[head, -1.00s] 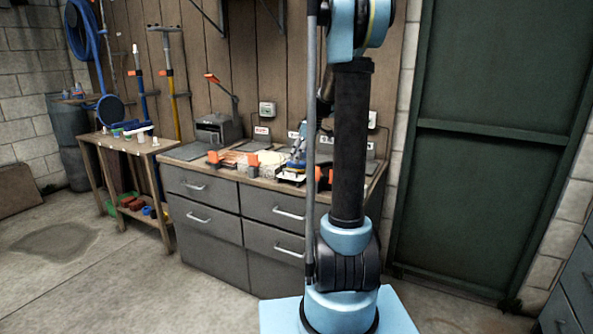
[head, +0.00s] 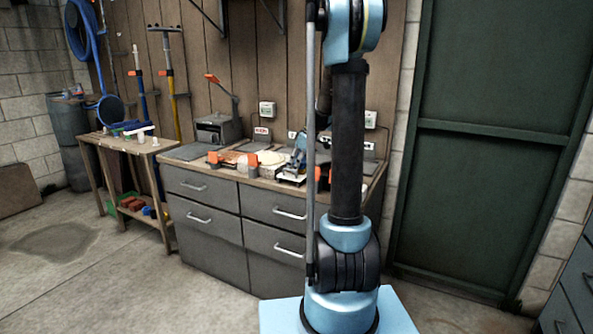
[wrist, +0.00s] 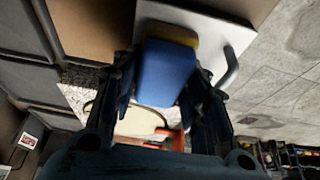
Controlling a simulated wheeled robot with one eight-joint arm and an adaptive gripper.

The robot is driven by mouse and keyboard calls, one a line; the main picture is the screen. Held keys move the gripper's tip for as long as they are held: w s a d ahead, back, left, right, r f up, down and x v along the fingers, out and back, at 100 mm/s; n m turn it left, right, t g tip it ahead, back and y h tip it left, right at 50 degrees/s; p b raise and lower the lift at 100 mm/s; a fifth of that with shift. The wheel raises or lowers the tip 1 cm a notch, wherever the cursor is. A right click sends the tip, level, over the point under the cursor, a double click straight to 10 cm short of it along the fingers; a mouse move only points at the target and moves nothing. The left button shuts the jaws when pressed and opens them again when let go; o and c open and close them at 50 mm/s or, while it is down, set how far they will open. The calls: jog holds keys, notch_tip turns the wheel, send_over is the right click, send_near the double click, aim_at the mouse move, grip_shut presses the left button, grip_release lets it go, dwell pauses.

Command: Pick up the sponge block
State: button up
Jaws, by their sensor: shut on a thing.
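The sponge block (wrist: 167,72) is blue with a yellow layer at its far end in the wrist view. My gripper (wrist: 165,80) is shut on it, with one dark finger on each side. In the head view my gripper (head: 299,158) is over the right part of the workbench (head: 218,176), partly hidden behind my arm. I cannot make out the sponge block clearly in that view.
In the wrist view a pale panel (wrist: 222,32) with a grey bar handle lies behind the block. Several small items with orange parts crowd the bench top. A wooden side table (head: 162,146) stands left. The floor in front is clear.

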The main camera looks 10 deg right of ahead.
notch_tip(320, 180, up, 10)
dwell(0.7)
jog(key=o, duration=0.3)
jog(key=shift+c, duration=0.6)
